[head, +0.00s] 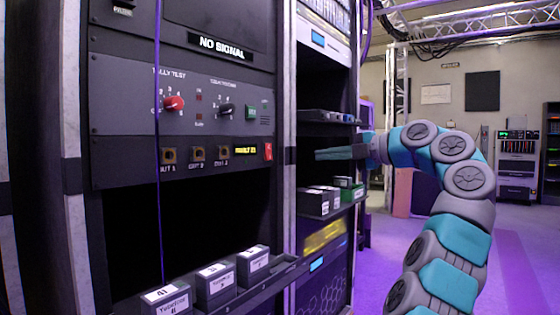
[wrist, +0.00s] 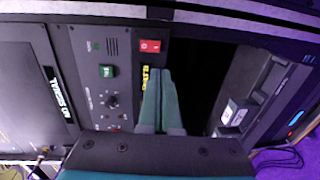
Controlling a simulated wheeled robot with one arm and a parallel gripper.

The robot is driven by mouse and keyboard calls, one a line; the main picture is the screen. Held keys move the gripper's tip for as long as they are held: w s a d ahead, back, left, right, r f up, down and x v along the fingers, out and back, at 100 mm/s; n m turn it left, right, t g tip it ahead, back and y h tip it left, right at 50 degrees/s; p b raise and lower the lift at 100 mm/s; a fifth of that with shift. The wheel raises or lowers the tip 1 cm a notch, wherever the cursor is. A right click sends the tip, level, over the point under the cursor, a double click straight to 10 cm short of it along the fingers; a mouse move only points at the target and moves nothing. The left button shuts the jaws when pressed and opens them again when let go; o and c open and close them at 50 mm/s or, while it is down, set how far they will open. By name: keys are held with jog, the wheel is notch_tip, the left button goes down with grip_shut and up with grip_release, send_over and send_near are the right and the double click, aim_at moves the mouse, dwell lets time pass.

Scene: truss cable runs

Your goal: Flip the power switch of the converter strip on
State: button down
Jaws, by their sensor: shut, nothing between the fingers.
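No label naming the converter strip is readable. The red switch also shows in the wrist view (wrist: 150,46), just beyond and slightly left of the fingertips. My gripper (head: 318,155) is to the right of the switch in the head view, at about its height. Its two green fingers are together and empty in the wrist view (wrist: 163,72). I cannot tell whether the switch is on or off.
A green switch (head: 250,112), a red knob (head: 174,103) and a black knob (head: 225,109) are on the panel above. Labelled black boxes (head: 214,285) stand on a shelf below. A second rack bay (head: 325,210) with shelves stands behind my gripper. Open purple floor lies right.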

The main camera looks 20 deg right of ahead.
aim_at(271, 159)
jog(key=x, duration=1.3)
jog(key=shift+w+a, duration=0.3)
jog(key=shift+w, duration=0.15)
